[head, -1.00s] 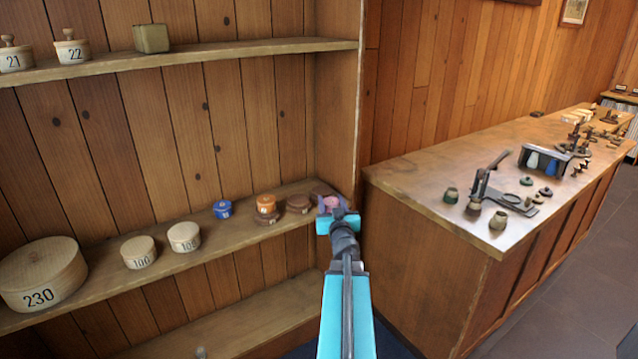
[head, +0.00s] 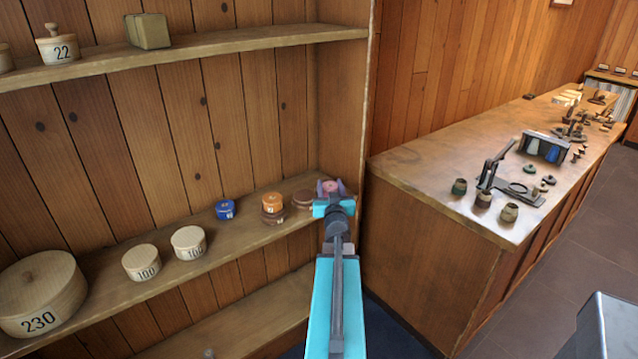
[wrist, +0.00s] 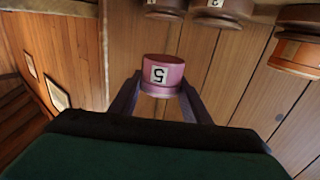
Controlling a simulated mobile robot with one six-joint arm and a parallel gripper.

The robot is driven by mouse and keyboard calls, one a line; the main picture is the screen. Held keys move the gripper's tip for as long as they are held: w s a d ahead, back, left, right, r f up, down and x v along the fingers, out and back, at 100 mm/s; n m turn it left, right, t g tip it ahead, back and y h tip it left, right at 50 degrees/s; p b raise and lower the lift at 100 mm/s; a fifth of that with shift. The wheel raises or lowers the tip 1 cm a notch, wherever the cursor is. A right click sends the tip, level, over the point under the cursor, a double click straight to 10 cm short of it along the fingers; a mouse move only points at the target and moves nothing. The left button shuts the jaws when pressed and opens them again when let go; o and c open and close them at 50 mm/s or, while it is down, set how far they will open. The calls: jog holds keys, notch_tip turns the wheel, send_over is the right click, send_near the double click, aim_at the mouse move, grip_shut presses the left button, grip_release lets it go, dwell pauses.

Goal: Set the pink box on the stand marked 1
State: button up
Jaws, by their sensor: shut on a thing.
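The pink box (head: 331,186) is held in my gripper (head: 333,197), at the right end of the lower shelf. In the wrist view the pink box (wrist: 163,76) sits between the two fingers, with an upside-down label reading 5. A brown stand (head: 303,197) is empty to the left of my gripper. Another brown stand (head: 272,216) carries an orange box (head: 272,201). The wrist view shows two brown stands (wrist: 166,10) (wrist: 222,12) apart from the pink box; their label numbers are not readable.
A blue box (head: 225,210), pale boxes marked 105 (head: 189,242) and 100 (head: 141,263), and a large 230 box (head: 38,295) stand along the lower shelf (head: 215,253). The upper shelf (head: 230,47) is above. A wooden side wall (head: 343,120) stands close right of my gripper.

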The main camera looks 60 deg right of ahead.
jog(key=shift+w, duration=0.2)
jog(key=shift+w+d, duration=0.1)
jog(key=shift+d, duration=0.1)
jog(key=shift+s+f+p+x, duration=0.1)
jog(key=shift+f+p+x, duration=0.25)
jog(key=shift+x, duration=2.25)
jog(key=shift+s+f+p+x, duration=0.1)
jog(key=shift+p+x, duration=0.4)
jog(key=shift+x, duration=2.05)
jog(key=shift+s+f+p+x, duration=0.1)
jog(key=shift+f+p+x, duration=0.25)
jog(key=shift+x, duration=2.25)
jog(key=shift+d+r, duration=0.1)
jog(key=shift+d, duration=0.1)
jog(key=shift+f+p, duration=0.45)
jog(key=shift+f, duration=1.3)
jog(key=shift+f, duration=0.2)
jog(key=o, duration=1)
jog(key=shift+o, duration=0.2)
